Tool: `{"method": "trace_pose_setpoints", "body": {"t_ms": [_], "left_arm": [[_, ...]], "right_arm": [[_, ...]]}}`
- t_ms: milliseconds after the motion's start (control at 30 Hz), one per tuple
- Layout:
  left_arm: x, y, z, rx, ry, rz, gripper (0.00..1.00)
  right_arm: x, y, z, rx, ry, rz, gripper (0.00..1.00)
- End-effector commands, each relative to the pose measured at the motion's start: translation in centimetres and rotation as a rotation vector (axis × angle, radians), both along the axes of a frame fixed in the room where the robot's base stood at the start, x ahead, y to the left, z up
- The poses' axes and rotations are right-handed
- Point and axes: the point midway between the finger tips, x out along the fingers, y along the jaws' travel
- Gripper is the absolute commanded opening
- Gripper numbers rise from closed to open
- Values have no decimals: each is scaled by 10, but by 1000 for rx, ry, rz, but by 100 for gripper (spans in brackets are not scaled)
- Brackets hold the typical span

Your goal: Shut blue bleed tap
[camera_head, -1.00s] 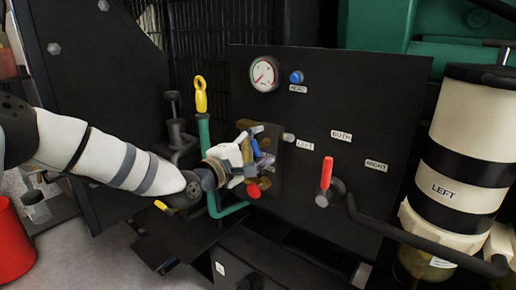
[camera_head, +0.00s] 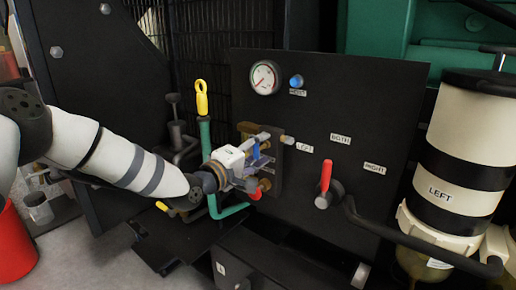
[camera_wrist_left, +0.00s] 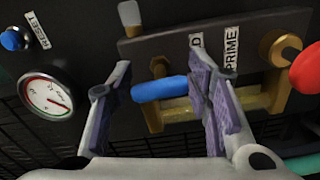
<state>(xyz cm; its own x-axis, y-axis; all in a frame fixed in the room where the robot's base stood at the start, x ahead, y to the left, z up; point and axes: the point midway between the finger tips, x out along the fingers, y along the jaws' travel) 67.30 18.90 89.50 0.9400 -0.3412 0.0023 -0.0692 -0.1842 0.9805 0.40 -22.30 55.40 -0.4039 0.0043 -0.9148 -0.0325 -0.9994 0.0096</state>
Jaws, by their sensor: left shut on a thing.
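The blue bleed tap handle (camera_wrist_left: 160,88) lies between the two fingers of my left gripper (camera_head: 252,165) in the left wrist view, its right end by the right finger. The gripper is shut on it, with the fingers some way apart along the handle. In the head view a small piece of the blue handle (camera_head: 256,152) shows at the fingertips. The tap sits on a brass block (camera_wrist_left: 200,106) on the black panel. The right finger partly covers a label beside the word PRIME. My right gripper is not in view.
A red knob (camera_wrist_left: 306,70) is close to the right of the block. A pressure gauge (camera_head: 265,77) and a blue RESET button (camera_head: 296,81) sit above. A red-handled selector lever (camera_head: 326,175) and a LEFT filter canister (camera_head: 462,150) stand to the right. A yellow-ringed green dipstick (camera_head: 202,100) is near my arm.

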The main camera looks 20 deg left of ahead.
Motion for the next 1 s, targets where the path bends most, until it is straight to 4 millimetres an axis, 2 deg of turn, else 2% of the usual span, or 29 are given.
{"method": "trace_pose_setpoints", "body": {"t_ms": [1000], "left_arm": [[0, 2, -1, 909, -324, -2, 18]], "right_arm": [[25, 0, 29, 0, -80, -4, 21]]}}
